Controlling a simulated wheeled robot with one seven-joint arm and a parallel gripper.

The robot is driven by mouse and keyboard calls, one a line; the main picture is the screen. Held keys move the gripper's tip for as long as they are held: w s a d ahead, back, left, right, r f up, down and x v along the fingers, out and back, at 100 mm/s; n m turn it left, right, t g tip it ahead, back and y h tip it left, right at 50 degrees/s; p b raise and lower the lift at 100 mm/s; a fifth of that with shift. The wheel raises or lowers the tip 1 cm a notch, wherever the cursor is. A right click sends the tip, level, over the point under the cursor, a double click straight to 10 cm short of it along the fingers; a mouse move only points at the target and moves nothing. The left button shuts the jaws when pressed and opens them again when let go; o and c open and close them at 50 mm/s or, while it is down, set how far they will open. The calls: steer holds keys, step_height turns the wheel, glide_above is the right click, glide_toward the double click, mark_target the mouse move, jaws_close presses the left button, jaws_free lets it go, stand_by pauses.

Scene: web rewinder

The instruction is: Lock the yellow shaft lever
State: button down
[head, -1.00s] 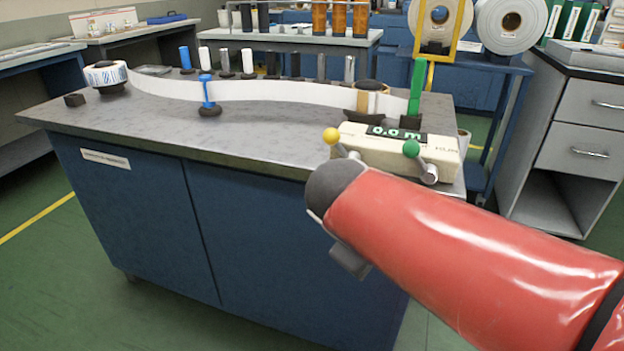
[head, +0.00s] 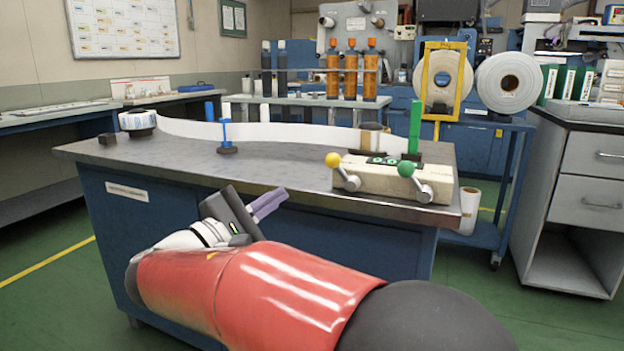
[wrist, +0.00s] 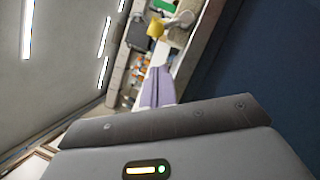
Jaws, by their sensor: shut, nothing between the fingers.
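The yellow shaft lever (head: 333,160) is a yellow ball on a short metal arm at the left front of the cream rewinder box (head: 378,179) on the bench. A green-knobbed lever (head: 406,169) sits to its right on the same box. In the wrist view the yellow knob (wrist: 156,28) shows near the top, beyond the fingers. My gripper (head: 272,203) is in front of the bench edge, lower left of the yellow lever and apart from it. Its purple fingers are shut and empty; they also show in the wrist view (wrist: 157,88).
A white web (head: 270,136) runs across the bench (head: 140,154) from a roll (head: 138,122) at the left to the rewinder, past a blue post (head: 226,135). A green upright (head: 415,125) stands behind the levers. The bench's left half is mostly clear.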

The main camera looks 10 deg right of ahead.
mark_target(340, 171)
steer(key=x, duration=1)
